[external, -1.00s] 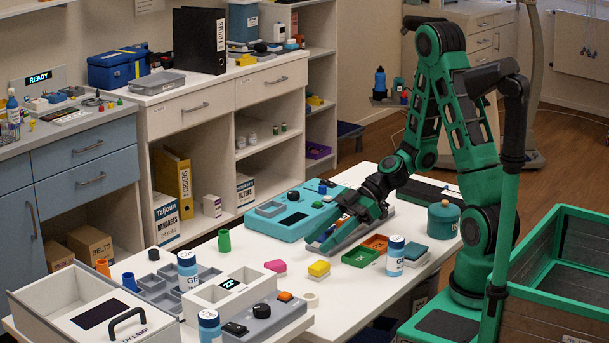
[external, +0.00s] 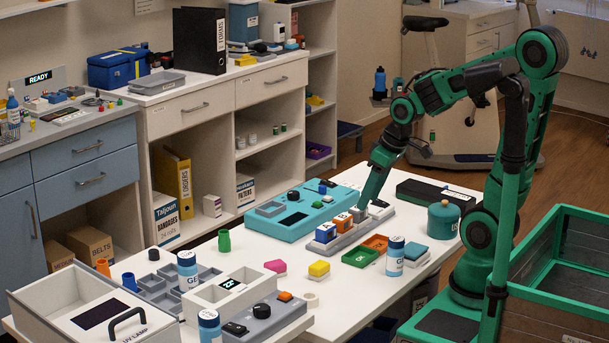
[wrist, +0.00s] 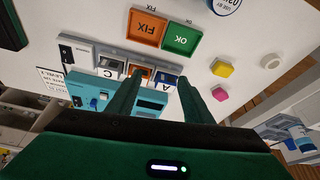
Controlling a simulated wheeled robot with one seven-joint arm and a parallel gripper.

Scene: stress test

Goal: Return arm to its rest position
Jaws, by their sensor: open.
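My gripper (external: 365,207) points steeply down over the grey rack (external: 338,247) in the middle of the white table. In the wrist view its two fingers (wrist: 158,84) are apart. The rack holds a blue block marked A (wrist: 167,78), an orange block (wrist: 138,70) and a block marked C (wrist: 108,69). The fingers partly hide the blocks, and I see nothing held between them. Whether the fingertips touch the rack cannot be told. My arm is raised and bent, with its elbow high at the right in the external view.
A teal device (external: 281,222) stands left of the rack. A green-rimmed crate (external: 570,220) stands at the right.

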